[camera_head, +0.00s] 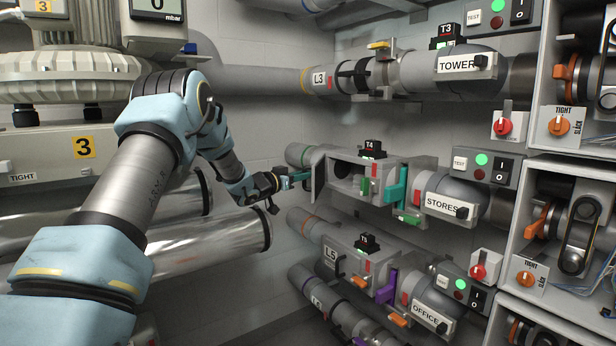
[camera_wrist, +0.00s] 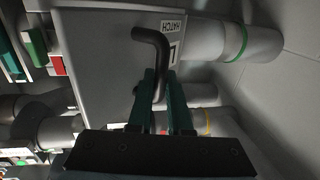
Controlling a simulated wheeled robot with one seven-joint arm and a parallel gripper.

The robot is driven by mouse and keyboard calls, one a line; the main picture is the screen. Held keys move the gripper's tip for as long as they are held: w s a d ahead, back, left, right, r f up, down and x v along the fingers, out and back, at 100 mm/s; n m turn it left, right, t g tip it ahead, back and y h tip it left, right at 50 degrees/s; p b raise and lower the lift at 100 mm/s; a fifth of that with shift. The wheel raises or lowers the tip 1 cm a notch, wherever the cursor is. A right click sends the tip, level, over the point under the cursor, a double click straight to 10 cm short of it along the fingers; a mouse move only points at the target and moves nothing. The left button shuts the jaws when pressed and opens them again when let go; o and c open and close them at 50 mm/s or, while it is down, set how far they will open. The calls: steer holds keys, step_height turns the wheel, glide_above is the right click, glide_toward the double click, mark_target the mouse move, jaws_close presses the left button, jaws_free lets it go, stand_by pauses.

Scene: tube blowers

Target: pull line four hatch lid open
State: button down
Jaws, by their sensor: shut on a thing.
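The line four hatch box (camera_head: 382,160) sits on the middle pipe under a T4 tag, left of the STORES label. Its front shows an opening with a dark interior. The grey hatch lid (camera_head: 318,172) stands out at the box's left end, seen nearly edge-on. My gripper (camera_head: 294,178) is at the lid's left side. Its teal fingers are shut on the dark bent lid handle (camera_wrist: 158,75).
The line three pipe with the TOWER label (camera_head: 466,64) runs above. The L5 hatch box (camera_head: 345,255) and the OFFICE line (camera_head: 427,316) lie below. Shiny pipes (camera_head: 215,243) lie under my arm. A grey cabinet (camera_head: 535,180) bounds the right.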

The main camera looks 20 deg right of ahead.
steer(key=shift+w, duration=0.1)
stand_by(0.3)
steer(key=c, duration=1.1)
jaws_free()
